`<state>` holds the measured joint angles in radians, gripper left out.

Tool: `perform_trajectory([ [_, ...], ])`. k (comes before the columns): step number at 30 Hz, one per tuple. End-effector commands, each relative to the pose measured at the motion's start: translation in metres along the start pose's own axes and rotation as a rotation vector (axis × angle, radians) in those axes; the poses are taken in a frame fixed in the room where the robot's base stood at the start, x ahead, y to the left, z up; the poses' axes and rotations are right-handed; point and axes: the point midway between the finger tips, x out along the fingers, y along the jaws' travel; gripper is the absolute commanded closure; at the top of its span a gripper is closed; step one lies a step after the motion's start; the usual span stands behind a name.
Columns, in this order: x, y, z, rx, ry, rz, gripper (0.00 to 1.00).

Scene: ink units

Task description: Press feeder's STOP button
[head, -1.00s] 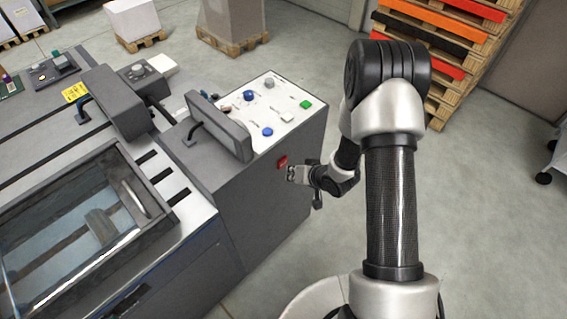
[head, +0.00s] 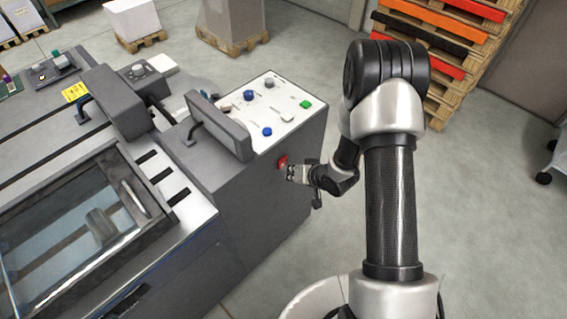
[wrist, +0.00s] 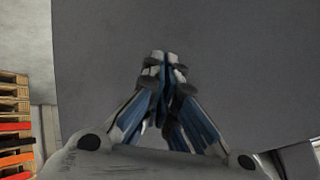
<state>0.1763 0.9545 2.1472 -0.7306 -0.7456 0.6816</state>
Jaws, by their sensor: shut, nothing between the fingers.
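The feeder (head: 235,205) is the grey cabinet with a white-topped control panel, left of my arm in the head view. A red button (head: 281,162), which looks like the STOP button, sits on its side face below the panel. My gripper (head: 288,173) is shut and empty, with its fingertips at the red button's lower right edge. I cannot tell whether they touch it. In the wrist view the shut fingers (wrist: 165,62) point at the plain grey side face (wrist: 240,60). The red button does not show there and may be hidden behind the fingertips.
The panel top (head: 275,95) carries blue, green, white and grey buttons. A glass-covered bay (head: 70,230) lies further left. Stacked pallets (head: 450,60) stand behind my arm.

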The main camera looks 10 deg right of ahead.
Motion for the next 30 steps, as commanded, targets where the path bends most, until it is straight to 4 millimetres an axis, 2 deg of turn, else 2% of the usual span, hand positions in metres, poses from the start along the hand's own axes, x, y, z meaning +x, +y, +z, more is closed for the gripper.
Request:
perform_trajectory([
  [30, 0.0060, -0.0043, -0.0043, 0.000, 0.000, 0.000, 1.00],
])
